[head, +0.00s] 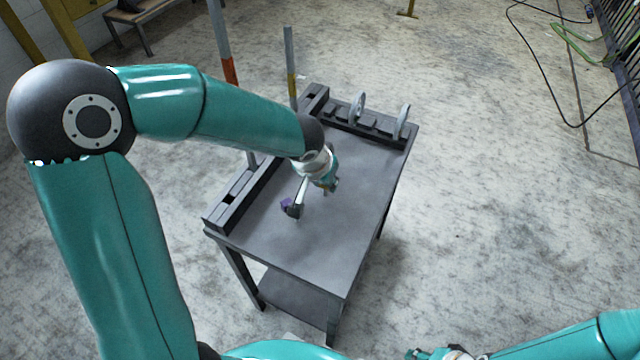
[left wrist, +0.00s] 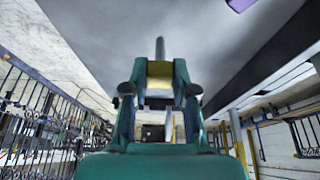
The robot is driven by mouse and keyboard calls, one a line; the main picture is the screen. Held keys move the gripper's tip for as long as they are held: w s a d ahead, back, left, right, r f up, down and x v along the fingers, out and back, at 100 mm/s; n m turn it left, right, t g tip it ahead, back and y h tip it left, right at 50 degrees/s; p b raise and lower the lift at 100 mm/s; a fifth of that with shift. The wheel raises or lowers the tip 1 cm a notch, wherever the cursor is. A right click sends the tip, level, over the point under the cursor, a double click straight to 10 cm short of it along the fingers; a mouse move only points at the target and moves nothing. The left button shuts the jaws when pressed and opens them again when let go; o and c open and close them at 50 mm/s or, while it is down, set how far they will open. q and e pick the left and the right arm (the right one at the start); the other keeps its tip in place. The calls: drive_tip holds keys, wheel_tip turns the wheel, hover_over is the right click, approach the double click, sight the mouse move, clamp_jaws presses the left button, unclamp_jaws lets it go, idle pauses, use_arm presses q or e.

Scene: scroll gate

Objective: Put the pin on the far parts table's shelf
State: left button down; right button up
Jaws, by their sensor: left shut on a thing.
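My left gripper (head: 327,184) is over the dark grey table (head: 345,220), coming in from the left. In the left wrist view its teal fingers (left wrist: 160,95) are shut on a yellow piece with a grey rod standing out beyond it, which looks like the pin (left wrist: 159,50). In the head view the pin is mostly hidden by the gripper; a small yellow patch shows there. A lower shelf (head: 290,298) shows under the table's near end. My right gripper (head: 420,353) is at the bottom edge, partly cut off, and its fingers are unclear.
A small purple thing (head: 286,205) is left of the gripper, over the tabletop. Posts (head: 291,65) rise behind. The tabletop's right side is clear.

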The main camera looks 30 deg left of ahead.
use_arm(q)
drive_tip(key=shift+f, duration=0.7)
drive_tip(key=c, duration=0.9)
unclamp_jaws()
